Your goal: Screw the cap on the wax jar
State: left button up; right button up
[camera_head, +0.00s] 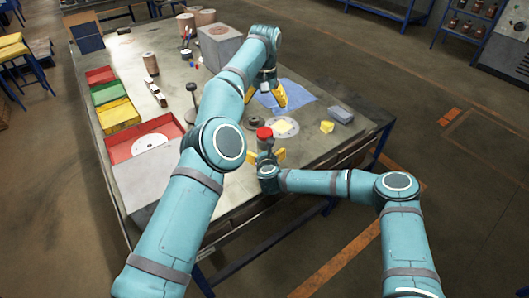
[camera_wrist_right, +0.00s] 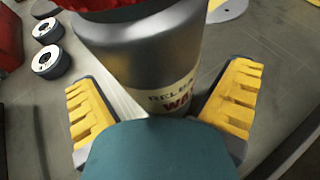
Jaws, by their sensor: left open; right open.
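The wax jar (camera_head: 264,144) stands upright near the front edge of the bench, with a red cap (camera_head: 264,132) on its top. Whether the cap is tight cannot be told. In the right wrist view the jar (camera_wrist_right: 135,55) is a grey metal can with a partly hidden "wax" label, and the red cap's edge (camera_wrist_right: 95,3) shows at the top. My right gripper (camera_wrist_right: 160,105) is open, its yellow fingers on either side of the jar's lower part; contact is not clear. My left gripper (camera_head: 265,94) is open and empty, farther back beside the blue cloth.
A blue cloth (camera_head: 296,103), a yellow block (camera_head: 327,127) and a grey block (camera_head: 341,114) lie to the right. Red, green and yellow trays (camera_head: 110,92) line the left side. A grey box (camera_head: 218,50) stands behind. My left arm crosses the bench.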

jog(key=v, duration=1.1)
jog(key=shift+s+d, duration=0.1)
jog(key=shift+s, duration=0.05)
